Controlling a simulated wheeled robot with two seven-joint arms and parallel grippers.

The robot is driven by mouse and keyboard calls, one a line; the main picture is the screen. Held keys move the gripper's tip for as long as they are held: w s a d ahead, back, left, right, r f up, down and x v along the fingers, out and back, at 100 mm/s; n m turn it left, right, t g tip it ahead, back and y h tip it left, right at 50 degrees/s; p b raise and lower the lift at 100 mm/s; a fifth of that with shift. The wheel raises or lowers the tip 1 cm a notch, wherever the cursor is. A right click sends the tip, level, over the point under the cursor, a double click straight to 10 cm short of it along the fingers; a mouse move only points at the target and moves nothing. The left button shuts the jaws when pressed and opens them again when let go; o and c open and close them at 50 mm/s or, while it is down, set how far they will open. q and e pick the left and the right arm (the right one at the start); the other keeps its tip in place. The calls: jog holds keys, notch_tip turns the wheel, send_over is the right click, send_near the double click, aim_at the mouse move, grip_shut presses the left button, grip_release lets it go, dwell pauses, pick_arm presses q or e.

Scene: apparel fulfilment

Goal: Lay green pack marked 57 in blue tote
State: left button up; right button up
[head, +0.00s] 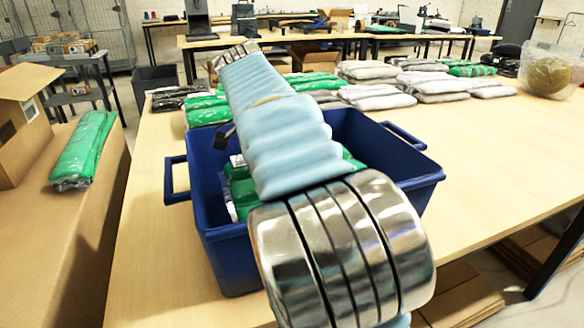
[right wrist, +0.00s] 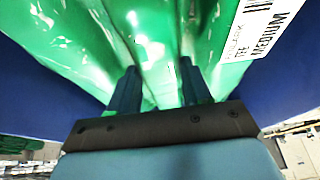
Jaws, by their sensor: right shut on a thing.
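The blue tote (head: 225,255) stands on the wooden table, largely covered by my right arm. Green wrapped packing (head: 240,190) shows inside it on both sides of the arm; I cannot tell how many packs. In the right wrist view my right gripper (right wrist: 158,82) is shut on a glossy green pack (right wrist: 90,40), between blue tote walls (right wrist: 290,85). Its white label (right wrist: 262,28) reads TEE MEDIUM; no number 57 is legible. In the head view my right gripper is hidden behind the arm. My left gripper is not in view.
Green packs (head: 208,112) and grey packs (head: 380,97) lie in rows behind the tote. Another green pack (head: 85,150) lies on a cardboard surface at left, beside an open carton (head: 25,125). The table right of the tote is clear.

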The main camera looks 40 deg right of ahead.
jog(key=shift+f+b, duration=0.35)
jog(key=shift+f, duration=0.2)
jog(key=o, duration=1.2)
jog(key=shift+r, duration=0.15)
jog(key=shift+r+p, duration=0.35)
jog(key=v, duration=1.2)
jog(key=shift+r, duration=0.1)
